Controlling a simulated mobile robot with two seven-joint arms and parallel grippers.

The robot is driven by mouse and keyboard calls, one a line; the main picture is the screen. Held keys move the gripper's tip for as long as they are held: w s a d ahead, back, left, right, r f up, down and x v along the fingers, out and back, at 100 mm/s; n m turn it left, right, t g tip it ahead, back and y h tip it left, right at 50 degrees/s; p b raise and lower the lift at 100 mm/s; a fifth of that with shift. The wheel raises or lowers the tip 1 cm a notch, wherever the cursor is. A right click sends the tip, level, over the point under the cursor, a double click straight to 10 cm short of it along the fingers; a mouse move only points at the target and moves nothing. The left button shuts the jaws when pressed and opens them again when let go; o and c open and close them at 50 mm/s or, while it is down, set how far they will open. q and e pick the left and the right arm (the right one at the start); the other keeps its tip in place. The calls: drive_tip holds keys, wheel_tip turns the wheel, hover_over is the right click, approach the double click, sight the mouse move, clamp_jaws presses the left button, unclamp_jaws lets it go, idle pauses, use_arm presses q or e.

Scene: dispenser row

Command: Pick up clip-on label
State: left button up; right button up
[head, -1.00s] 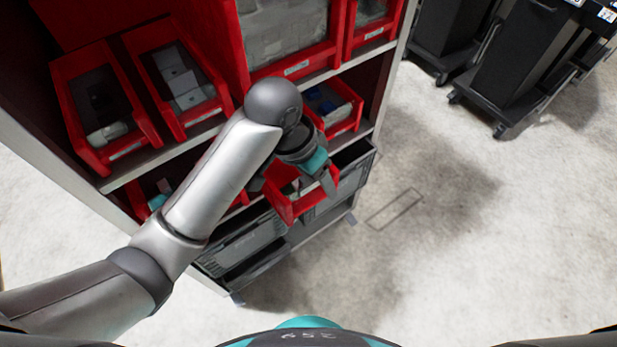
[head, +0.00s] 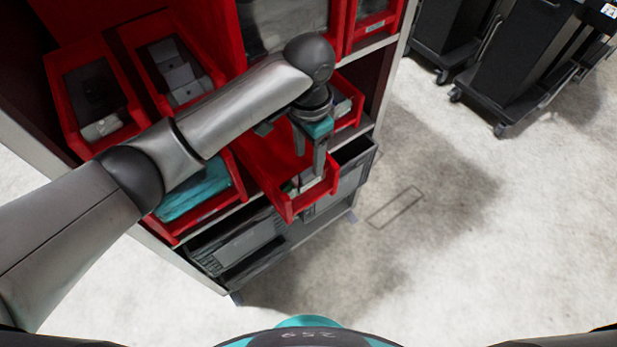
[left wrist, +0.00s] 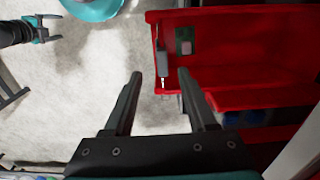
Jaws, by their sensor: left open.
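A red bin (head: 262,172) juts out from the lower shelf, and it also shows in the left wrist view (left wrist: 250,60). Near its front lie a small grey piece (left wrist: 163,62) and a green piece with a pale block (left wrist: 185,42). One may be the clip-on label; I cannot tell which. They show small in the head view (head: 292,187). My left gripper (head: 308,152) is open and empty over the bin's front, fingers pointing down. In the left wrist view its fingers (left wrist: 159,75) stand apart, short of the pieces. My right gripper (left wrist: 50,28) appears open, far off at top left.
Other red bins stand around: one with teal goods (head: 195,192) at left, one with white boxes (head: 181,77) above. A grey crate (head: 238,243) sits below. Dark carts (head: 525,65) stand at the back right. The floor right of the rack is clear.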

sight(308, 172)
use_arm(q)
wheel_tip(308, 172, down, 8)
drive_tip(key=shift+w+r+b, duration=0.1)
drive_tip(key=shift+w+b, duration=0.05)
drive_tip(key=shift+b, duration=0.8)
clamp_jaws()
